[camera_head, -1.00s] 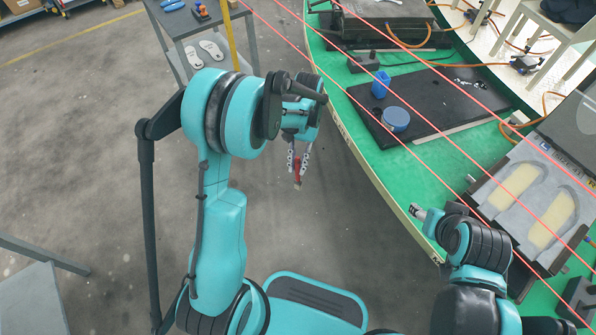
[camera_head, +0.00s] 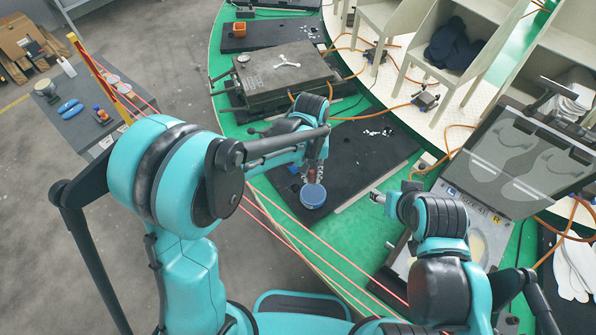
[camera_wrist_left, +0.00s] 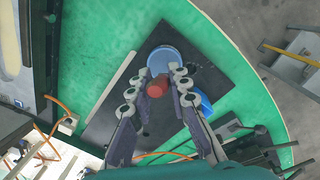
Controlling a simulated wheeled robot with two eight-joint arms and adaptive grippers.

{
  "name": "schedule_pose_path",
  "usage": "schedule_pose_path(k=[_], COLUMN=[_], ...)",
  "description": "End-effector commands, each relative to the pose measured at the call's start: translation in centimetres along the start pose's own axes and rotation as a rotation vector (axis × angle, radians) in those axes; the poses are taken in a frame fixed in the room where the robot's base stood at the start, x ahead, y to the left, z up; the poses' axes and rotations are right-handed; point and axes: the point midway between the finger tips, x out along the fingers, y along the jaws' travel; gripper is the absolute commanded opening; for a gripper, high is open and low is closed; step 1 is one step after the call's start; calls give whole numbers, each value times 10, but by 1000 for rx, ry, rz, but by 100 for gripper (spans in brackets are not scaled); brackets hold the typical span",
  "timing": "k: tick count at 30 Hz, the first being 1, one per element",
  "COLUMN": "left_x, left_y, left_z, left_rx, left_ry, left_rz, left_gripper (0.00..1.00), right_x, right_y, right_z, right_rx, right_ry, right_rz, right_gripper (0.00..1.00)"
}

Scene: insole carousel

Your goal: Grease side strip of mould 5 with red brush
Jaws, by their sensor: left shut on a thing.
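My left gripper (camera_head: 314,168) is shut on the red brush (camera_head: 311,177), which points down at the round blue pot (camera_head: 313,198). The pot stands on the black board (camera_head: 372,150). In the left wrist view the red brush (camera_wrist_left: 157,87) shows between the fingers, in front of the pot (camera_wrist_left: 168,54); I cannot tell if its bristles touch it. My right gripper (camera_head: 378,196) is near the open mould (camera_head: 398,262) at the right; its jaws are too small to read. That mould's lid (camera_head: 520,165) is raised. I cannot read which mould is number 5.
A closed mould (camera_head: 285,75) with a wrench on it stands farther back. A second blue container (camera_wrist_left: 204,103) is beside the left fingers. Red lines cross the green table's (camera_head: 355,228) front edge. A grey side table (camera_head: 90,125) stands at the left. Orange hoses lie behind the board.

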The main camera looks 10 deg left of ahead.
Motion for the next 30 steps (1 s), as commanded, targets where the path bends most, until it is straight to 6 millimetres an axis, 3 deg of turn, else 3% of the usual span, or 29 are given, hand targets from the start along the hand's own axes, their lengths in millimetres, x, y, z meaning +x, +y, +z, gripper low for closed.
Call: schedule_pose_path(k=[5,21,30], left_x=[-4,47,55], left_y=[6,3,2], left_z=[1,-2,-2], left_rx=[-1,-1,-1], left_ry=[10,9,9], left_rz=[5,5,5], left_gripper=[0,0,0], right_x=[-3,27,31], right_y=[0,0,0], right_z=[-1,20,22], right_rx=[0,0,0], right_ry=[0,0,0], right_rz=[0,0,0], right_gripper=[53,53,53])
